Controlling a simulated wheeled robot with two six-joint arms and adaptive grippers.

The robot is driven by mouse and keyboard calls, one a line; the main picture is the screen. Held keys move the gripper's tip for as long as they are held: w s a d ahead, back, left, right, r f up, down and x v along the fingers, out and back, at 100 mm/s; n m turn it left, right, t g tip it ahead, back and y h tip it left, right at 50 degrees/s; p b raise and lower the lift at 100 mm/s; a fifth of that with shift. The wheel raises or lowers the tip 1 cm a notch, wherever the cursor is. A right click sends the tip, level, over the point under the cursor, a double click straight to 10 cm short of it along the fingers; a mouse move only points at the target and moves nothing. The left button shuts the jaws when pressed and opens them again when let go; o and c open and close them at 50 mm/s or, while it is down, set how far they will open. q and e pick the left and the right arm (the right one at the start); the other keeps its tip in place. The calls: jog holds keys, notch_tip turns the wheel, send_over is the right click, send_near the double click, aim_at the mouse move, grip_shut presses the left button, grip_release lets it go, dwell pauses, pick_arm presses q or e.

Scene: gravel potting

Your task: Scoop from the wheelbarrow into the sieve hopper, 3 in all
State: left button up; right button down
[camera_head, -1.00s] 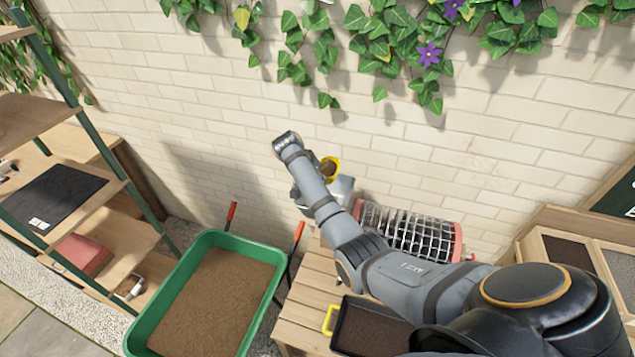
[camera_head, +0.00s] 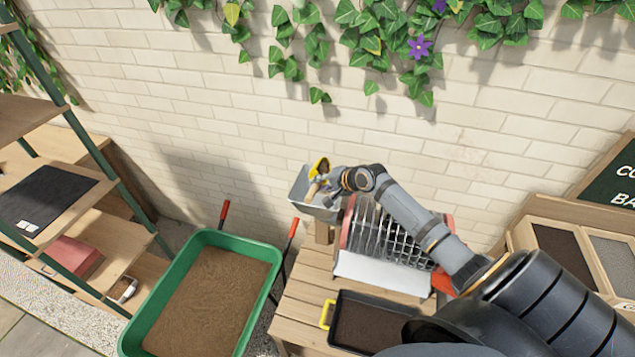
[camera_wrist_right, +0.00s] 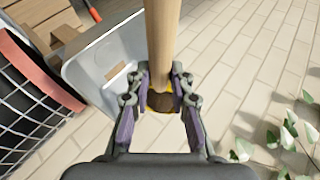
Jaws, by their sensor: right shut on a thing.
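My right gripper (camera_head: 335,184) is shut on the wooden handle (camera_wrist_right: 162,40) of a scoop. The scoop's yellow-rimmed head (camera_head: 319,168) is above the grey sieve hopper (camera_head: 306,190) and looks tilted. Its inside looks brown; whether that is a load I cannot tell. In the right wrist view the gripper (camera_wrist_right: 160,98) has its pads on both sides of the handle, and the pale hopper (camera_wrist_right: 88,72) is to the left. The green wheelbarrow (camera_head: 152,296) is at lower left, full of brown material. My left gripper is out of view.
The wire sieve drum (camera_head: 385,240) stands on a wooden table (camera_head: 303,292) beside the hopper. A black tray (camera_head: 340,299) with dark soil and a yellow handle sits in front. Shelves (camera_head: 75,255) stand at left, bins (camera_head: 520,235) at right, a brick wall behind.

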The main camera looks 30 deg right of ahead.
jog(key=t+b, duration=0.1)
jog(key=b, duration=0.1)
jog(key=f+m+t+y+b, duration=0.1)
jog(key=b, duration=0.2)
jog(key=t+b, duration=0.2)
jog(key=b, duration=0.1)
jog(key=shift+s+d+f+m+y, duration=0.3)
jog(key=shift+f+m, duration=0.05)
jog(key=shift+m, duration=0.05)
jog(key=shift+r, duration=0.15)
dwell(0.6)
